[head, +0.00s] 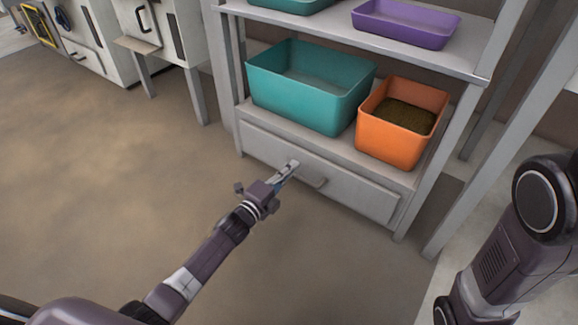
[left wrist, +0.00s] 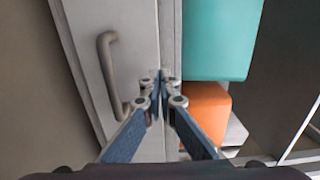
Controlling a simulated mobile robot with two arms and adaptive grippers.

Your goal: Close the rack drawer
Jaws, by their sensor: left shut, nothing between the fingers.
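The rack drawer (head: 362,193) is the pale grey front at the bottom of the rack, with a bar handle (head: 312,181). Its front sits close to the rack frame; I cannot tell whether a small gap remains. My left gripper (head: 291,167) is shut and empty, with its fingertips at the drawer front, left of the handle in the head view. In the left wrist view the shut fingertips (left wrist: 160,84) are near the drawer's edge, beside the handle (left wrist: 108,75). Contact is not clear. My right gripper is out of view.
A teal bin (head: 305,92) and an orange bin (head: 391,142) with brown pellets stand on the shelf above the drawer. A purple tray (head: 405,27) is on the shelf above. Grey cabinets (head: 163,28) stand at upper left. The floor before the rack is clear.

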